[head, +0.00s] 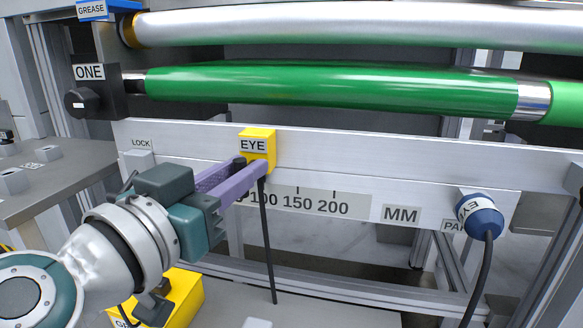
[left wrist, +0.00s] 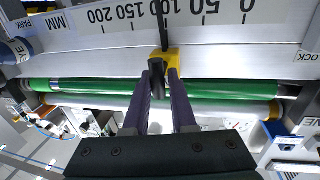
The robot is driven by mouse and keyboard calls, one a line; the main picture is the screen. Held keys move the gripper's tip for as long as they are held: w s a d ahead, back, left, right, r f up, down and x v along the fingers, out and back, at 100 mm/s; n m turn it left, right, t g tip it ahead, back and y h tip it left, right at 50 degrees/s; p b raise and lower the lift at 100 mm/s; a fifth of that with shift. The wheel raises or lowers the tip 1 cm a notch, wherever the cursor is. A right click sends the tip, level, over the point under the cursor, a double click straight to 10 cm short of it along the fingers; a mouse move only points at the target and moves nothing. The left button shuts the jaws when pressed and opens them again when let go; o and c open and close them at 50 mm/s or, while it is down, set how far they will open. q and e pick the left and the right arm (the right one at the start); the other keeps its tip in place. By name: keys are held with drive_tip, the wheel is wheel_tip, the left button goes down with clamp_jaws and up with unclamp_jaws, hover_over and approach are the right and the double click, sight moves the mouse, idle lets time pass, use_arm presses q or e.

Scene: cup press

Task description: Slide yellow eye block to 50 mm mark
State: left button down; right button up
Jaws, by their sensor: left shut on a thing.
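The yellow EYE block (head: 257,137) sits on the pale metal rail (head: 400,160), and a black cable hangs down from it. My left gripper (head: 252,166), with purple fingers, is shut on the block from the front. In the left wrist view the yellow block (left wrist: 173,58) shows between and beyond the fingertips (left wrist: 164,70), partly hidden by them. The millimetre scale (head: 350,208) runs under the rail. The block stands roughly in line with the 100 numeral; the exact reading is hard to tell. The low end of the scale is hidden by my gripper in the head view.
A LOCK label (head: 141,143) is at the rail's left end. A blue EYE plug (head: 480,215) with a cable hangs at the right by the PARK label. A green roller (head: 330,88) runs above the rail. The rail beside the block looks clear.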

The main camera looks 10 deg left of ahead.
idle(0.7)
use_arm(q)
drive_tip(key=a+b, duration=0.1)
drive_tip(key=a, duration=0.4)
drive_tip(key=shift+d, duration=0.1)
drive_tip(key=c, duration=0.8)
unclamp_jaws()
drive_tip(key=v, duration=1)
drive_tip(key=shift+w, duration=0.1)
